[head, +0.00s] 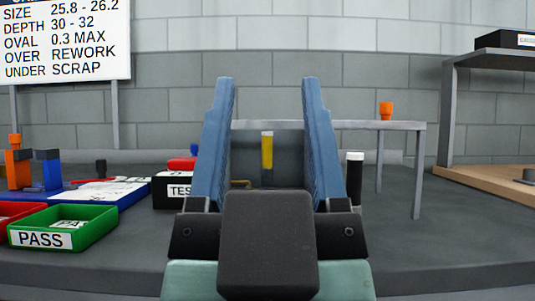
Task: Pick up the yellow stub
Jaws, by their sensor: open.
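The yellow stub (267,152) shows in the head view, upright, with a pale top and a greyish lower end. It appears between the two blue fingers of my gripper (268,150), farther off than the fingertips as far as I can judge. My gripper is open, its fingers apart on either side of the stub in the picture. I see no finger touching it. What the stub stands on is partly hidden by my gripper's dark body.
A grey stand (400,127) behind carries an orange piece (386,111). A black cylinder with a white top (354,178) stands close right of my gripper. At left are a black TEST box (167,190), a green PASS tray (85,238) and a red tray (12,212).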

